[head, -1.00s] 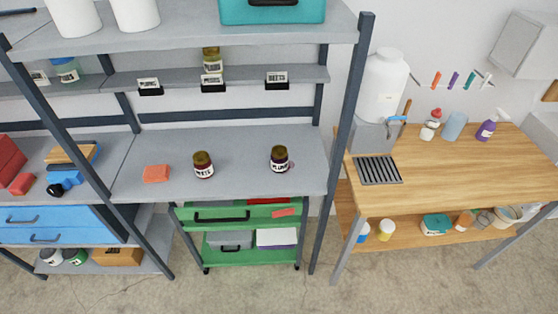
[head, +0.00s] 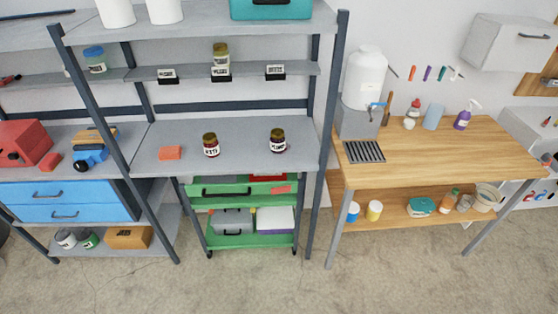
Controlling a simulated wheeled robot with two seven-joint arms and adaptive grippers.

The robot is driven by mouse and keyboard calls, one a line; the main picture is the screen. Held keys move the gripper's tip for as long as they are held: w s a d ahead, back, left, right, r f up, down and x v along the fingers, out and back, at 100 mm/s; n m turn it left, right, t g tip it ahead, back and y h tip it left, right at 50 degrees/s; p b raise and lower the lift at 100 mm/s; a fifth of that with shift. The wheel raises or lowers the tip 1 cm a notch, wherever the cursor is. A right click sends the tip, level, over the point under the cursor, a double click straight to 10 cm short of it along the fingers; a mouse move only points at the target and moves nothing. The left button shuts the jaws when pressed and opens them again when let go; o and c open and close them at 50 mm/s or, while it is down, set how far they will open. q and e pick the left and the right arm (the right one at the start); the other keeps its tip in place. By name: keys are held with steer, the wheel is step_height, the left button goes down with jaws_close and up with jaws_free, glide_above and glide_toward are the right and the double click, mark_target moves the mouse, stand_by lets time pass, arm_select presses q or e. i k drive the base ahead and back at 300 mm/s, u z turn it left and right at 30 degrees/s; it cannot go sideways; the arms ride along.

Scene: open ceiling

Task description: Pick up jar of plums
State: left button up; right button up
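Two dark jars with brownish lids stand upright on the middle shelf of the grey rack. The right one, the jar of plums (head: 278,141), has a white label that seems to read PLUMS. The left one, the jar of beets (head: 211,145), has a label that seems to read BEETS. A lighter jar (head: 221,60) stands on the narrow upper shelf behind a label holder. Neither of my grippers shows in the head view.
The grey middle shelf (head: 240,165) also holds an orange block (head: 170,153) left of the jars. A dark rack post (head: 326,130) rises right of the plums. A green cart (head: 245,240) stands below. A wooden workbench (head: 430,150) is at right. The floor in front is clear.

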mark_target(277, 138)
steer(key=z, duration=0.15)
steer(key=k, duration=0.35)
steer(key=u, duration=1.4)
steer(key=i, duration=1.55)
steer(key=z, duration=0.85)
steer(key=i, duration=0.55)
steer(key=z, duration=0.55)
